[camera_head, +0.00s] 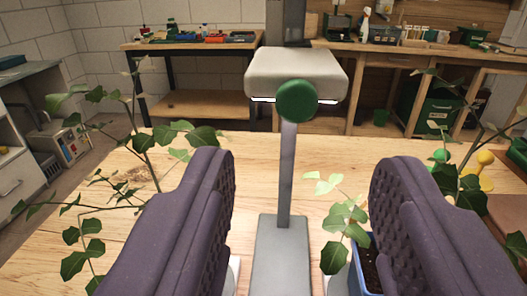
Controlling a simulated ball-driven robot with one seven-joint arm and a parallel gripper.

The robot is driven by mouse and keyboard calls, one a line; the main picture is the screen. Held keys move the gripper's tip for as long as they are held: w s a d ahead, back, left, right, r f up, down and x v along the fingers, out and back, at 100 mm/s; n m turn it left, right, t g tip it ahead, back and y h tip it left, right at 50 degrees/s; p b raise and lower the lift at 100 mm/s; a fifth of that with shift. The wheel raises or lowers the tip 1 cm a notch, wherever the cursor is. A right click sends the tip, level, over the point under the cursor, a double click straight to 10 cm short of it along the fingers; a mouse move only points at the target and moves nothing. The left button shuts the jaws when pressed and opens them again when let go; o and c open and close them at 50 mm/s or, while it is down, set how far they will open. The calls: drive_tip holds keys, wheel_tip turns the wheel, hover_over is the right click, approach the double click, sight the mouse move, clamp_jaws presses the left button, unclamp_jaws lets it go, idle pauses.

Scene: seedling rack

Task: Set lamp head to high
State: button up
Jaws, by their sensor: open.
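The lamp head (270,75) is a whitish, rounded block with a lit strip along its lower edge. A round green knob (297,101) sits on its front. The head is on a grey upright post (287,180), which rises from a grey base (282,255) on the wooden table. The post continues above the head. My gripper (302,180) is open, with a dark purple padded finger on each side of the post in the picture. Nothing is between the pads that I can see them touching. The knob is above and between the fingertips in the picture.
Leafy seedlings stand at left (145,140) and right (340,215) on the wooden table (130,225); one is in a blue pot (366,270) partly behind the right finger. Yellow (486,158) and green knobs show at right. Workbenches stand behind.

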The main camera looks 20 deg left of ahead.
sight(298, 99)
drive_tip(key=b+x, duration=0.1)
drive_tip(key=x, duration=0.6)
drive_tip(key=shift+w+a+b, duration=0.15)
drive_tip(key=shift+w+b, duration=0.1)
drive_tip(key=shift+b, duration=0.05)
clamp_jaws()
